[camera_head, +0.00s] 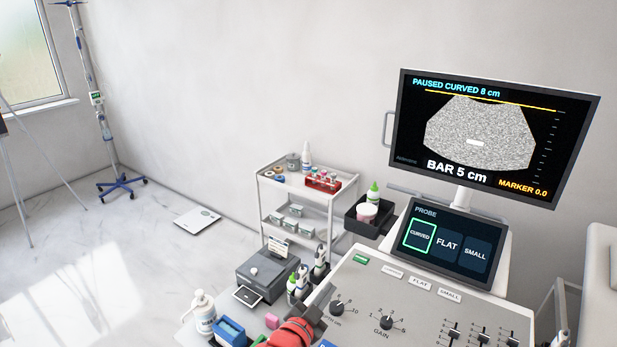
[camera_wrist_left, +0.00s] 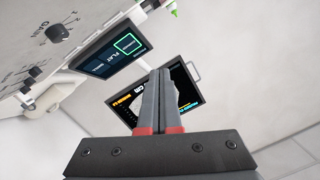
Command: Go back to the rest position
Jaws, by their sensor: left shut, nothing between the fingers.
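My left gripper (camera_head: 314,314) shows at the bottom edge of the head view, with a red part and dark fingers, beside the left edge of the ultrasound console (camera_head: 355,290). In the left wrist view its two grey fingers (camera_wrist_left: 159,85) lie together, shut and empty. Behind them are the monitor (camera_wrist_left: 188,88) and the touch panel (camera_wrist_left: 112,48). The monitor (camera_head: 490,130) reads "PAUSED CURVED 8 cm", "BAR 5 cm" and "MARKER 0.0". On the touch panel (camera_head: 447,243), CURVED is outlined in green. My right gripper is in neither view.
A white trolley (camera_head: 290,205) stands behind. A flat scale (camera_head: 197,218) lies on the open floor at left.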

